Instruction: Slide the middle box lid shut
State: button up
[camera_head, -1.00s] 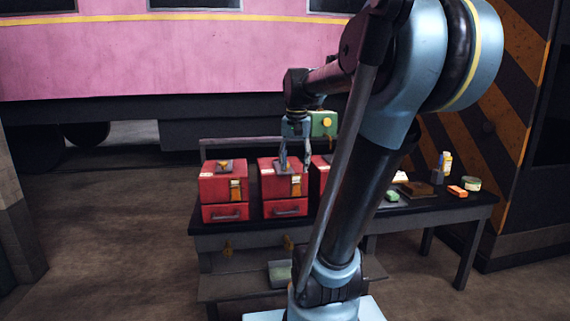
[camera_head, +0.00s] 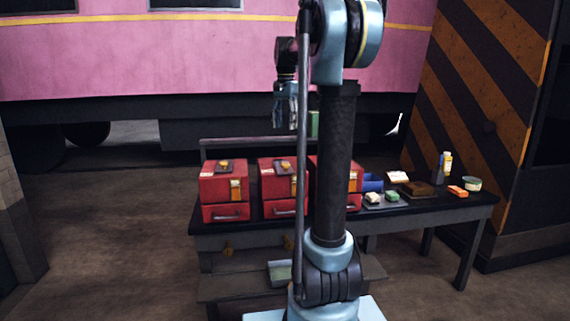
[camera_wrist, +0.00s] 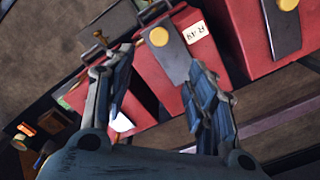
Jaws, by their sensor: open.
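The middle box (camera_head: 269,182) is red and stands between two similar red boxes on the bench. Its lid (camera_head: 284,168) is a dark plate with a yellow knob on the top. In the wrist view this lid (camera_wrist: 172,55) shows as a grey plate with a round yellow knob, beside a white label on the red box. My gripper (camera_head: 286,127) is open and empty, raised clear above the middle box. In the wrist view its fingers (camera_wrist: 160,80) are spread, with the lid seen between and beyond them. I cannot tell exactly how far the lid covers the box.
The left red box (camera_head: 215,184) and the right red box (camera_head: 353,182), partly behind my arm, flank it. A rail (camera_head: 240,142) runs behind the boxes. A blue container (camera_head: 373,182), sponges (camera_head: 392,196) and bottles (camera_head: 447,163) are further right on the bench (camera_head: 455,205).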

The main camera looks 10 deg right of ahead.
aim_at(285, 164)
notch_tip(285, 164, down, 16)
dwell(0.6)
jog(key=shift+c, duration=0.5)
